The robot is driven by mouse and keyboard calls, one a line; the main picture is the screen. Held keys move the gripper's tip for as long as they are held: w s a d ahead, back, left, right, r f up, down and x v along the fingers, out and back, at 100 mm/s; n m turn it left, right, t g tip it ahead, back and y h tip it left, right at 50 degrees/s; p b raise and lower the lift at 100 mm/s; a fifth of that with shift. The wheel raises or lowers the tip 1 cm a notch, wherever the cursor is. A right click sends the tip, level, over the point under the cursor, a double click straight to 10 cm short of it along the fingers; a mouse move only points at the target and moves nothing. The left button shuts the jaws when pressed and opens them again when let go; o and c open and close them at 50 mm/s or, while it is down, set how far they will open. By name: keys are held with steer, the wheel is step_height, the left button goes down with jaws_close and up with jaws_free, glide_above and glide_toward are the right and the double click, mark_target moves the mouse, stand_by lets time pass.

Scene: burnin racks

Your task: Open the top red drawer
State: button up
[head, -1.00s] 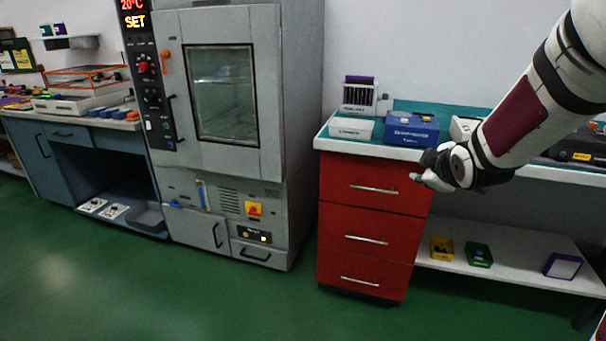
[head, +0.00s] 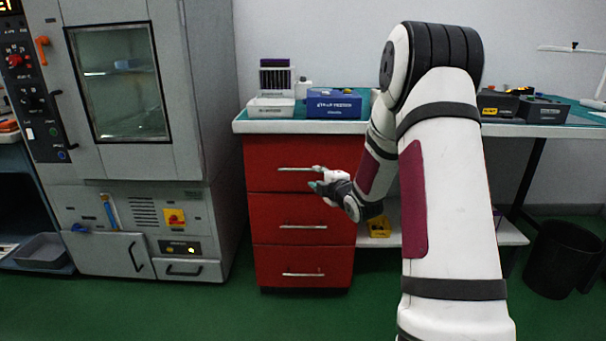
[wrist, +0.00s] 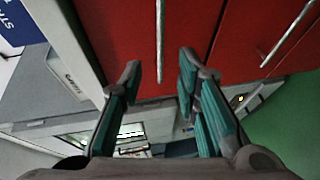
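The top red drawer (head: 270,157) is the highest of three in the red cabinet under the worktop, and it looks closed. Its silver bar handle (head: 293,169) runs across the front. My gripper (head: 318,180) is at the right end of this handle, close to the drawer front. In the wrist view my gripper (wrist: 160,75) is open, with teal-padded fingers apart. The top handle (wrist: 160,40) shows ahead, lined up with the gap between the fingertips. I cannot tell whether the fingers touch it.
Below are the middle drawer (head: 270,210) and bottom drawer (head: 270,260), each with a bar handle. A blue box (head: 333,104) and a white box (head: 270,108) stand on the worktop. A grey oven (head: 150,190) is left of the cabinet. Green floor in front is clear.

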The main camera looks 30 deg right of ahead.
mark_target(306, 170)
steer(key=b+x, duration=0.2)
steer(key=x, duration=0.8)
steer(key=shift+w+d+f, duration=0.15)
steer(key=shift+w, duration=0.1)
jaws_close()
